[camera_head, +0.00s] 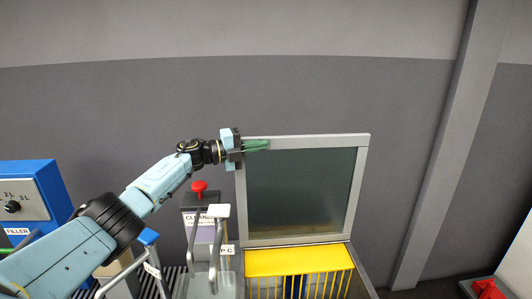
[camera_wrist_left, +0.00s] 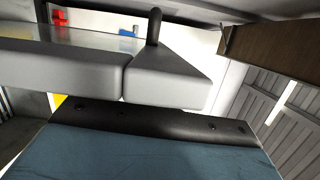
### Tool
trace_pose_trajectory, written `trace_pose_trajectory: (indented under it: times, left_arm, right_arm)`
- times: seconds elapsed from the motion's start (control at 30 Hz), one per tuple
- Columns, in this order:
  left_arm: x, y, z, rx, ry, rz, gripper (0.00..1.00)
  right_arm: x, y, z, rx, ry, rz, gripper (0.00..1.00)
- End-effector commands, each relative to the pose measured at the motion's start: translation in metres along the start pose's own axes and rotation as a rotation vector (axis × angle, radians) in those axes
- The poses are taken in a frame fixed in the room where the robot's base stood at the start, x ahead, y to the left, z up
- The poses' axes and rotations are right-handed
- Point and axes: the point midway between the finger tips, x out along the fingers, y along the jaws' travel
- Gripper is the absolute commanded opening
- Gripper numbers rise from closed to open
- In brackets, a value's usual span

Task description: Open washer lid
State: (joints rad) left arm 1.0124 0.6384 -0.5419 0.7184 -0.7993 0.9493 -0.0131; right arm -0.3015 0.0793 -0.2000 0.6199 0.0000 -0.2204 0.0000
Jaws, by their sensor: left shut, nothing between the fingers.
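The washer lid (camera_head: 300,242), a clear pane in a light grey frame, stands upright above the washer, raised off its opening. A yellow slatted rack (camera_head: 298,262) shows in the opening below it. My left gripper (camera_head: 256,145), with green fingers, is shut and empty at the lid's upper left corner. Its fingers overlap the top bar in the picture; I cannot tell whether they touch it. In the left wrist view a grey frame corner (camera_wrist_left: 165,82) with a black peg (camera_wrist_left: 154,27) is close to the camera. My right gripper is not in view.
A control box with a red button (camera_head: 199,187) and metal handles (camera_head: 217,235) stand left of the lid. A blue dispenser box (camera_head: 30,203) is at the far left. A grey column (camera_head: 440,140) rises at the right. The wall space above the lid is clear.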

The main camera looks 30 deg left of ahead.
Motion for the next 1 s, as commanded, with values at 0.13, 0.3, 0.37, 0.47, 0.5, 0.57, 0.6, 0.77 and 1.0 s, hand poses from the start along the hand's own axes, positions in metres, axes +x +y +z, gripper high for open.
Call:
trace_pose_trajectory:
  times: [0.13,0.3,0.37,0.47,0.5,0.57,0.6,0.77,1.0]
  left_arm:
    - [0.000,0.000,0.001,-0.002,0.000,0.001,0.00]
    - [0.000,0.000,0.001,-0.002,0.000,0.001,0.00]
    - [0.000,0.000,0.001,-0.002,0.000,0.001,0.00]
    - [-0.001,0.000,0.001,-0.002,0.000,0.001,0.00]
    - [-0.002,0.000,0.001,-0.001,0.000,0.001,0.00]
    - [-0.006,0.001,0.001,-0.001,-0.001,0.001,0.00]
    - [-0.011,0.001,0.002,-0.001,-0.002,0.002,0.00]
    - [-0.039,0.003,0.002,0.000,-0.003,0.005,0.00]
    - [-0.094,0.003,0.001,-0.001,-0.002,0.004,0.00]
  right_arm:
    - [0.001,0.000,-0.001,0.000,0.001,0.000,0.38]
    - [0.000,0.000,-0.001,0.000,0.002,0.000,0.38]
    - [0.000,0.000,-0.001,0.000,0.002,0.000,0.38]
    - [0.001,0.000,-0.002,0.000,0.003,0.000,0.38]
    - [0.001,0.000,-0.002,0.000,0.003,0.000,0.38]
    - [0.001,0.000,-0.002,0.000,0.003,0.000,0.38]
    - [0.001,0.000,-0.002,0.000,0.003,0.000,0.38]
    - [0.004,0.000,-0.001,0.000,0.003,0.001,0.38]
    - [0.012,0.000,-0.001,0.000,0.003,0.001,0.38]
